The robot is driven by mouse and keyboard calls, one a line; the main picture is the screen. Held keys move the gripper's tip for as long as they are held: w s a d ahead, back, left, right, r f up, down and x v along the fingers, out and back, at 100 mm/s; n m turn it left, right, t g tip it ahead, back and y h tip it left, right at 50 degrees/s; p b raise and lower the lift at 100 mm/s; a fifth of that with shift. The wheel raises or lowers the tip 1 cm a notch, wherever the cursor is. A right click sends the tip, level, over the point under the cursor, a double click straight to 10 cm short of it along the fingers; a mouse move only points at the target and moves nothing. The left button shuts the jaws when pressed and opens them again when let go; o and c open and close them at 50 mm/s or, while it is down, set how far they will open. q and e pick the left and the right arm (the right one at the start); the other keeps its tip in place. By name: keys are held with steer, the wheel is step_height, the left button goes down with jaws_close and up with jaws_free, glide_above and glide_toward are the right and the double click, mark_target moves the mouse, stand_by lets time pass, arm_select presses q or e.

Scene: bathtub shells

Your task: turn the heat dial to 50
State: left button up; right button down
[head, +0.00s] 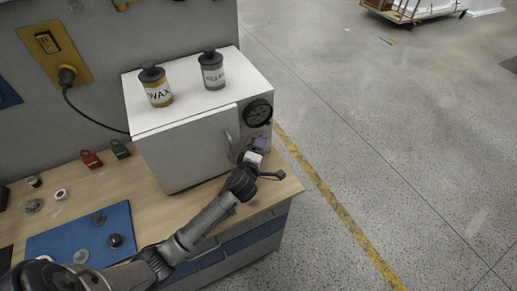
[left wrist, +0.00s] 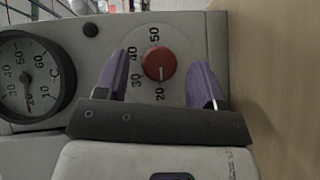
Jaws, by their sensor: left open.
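The red heat dial (left wrist: 158,65) sits on the grey front panel of the white oven-like box (head: 185,150). The numbers 20, 30, 40 and 50 are printed around it. A faint pale mark on its lower part seems to point toward the 20. My left gripper (head: 258,146) is at the box's right front, below the round gauge (head: 258,113). In the left wrist view its purple fingers (left wrist: 160,72) are open, one on each side of the dial, with gaps visible. The dial is hidden in the head view. My right gripper is not in view.
The gauge (left wrist: 28,78) is beside the dial in the left wrist view. A door handle (head: 229,140) is left of my gripper. A WAX can (head: 157,92) and a grey can (head: 212,75) stand on the box. A blue mat (head: 65,241) lies on the wooden bench.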

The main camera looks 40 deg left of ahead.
arm_select(q)
steer(key=shift+w+a, duration=0.15)
steer(key=shift+w, duration=0.15)
steer(key=shift+c, duration=0.4)
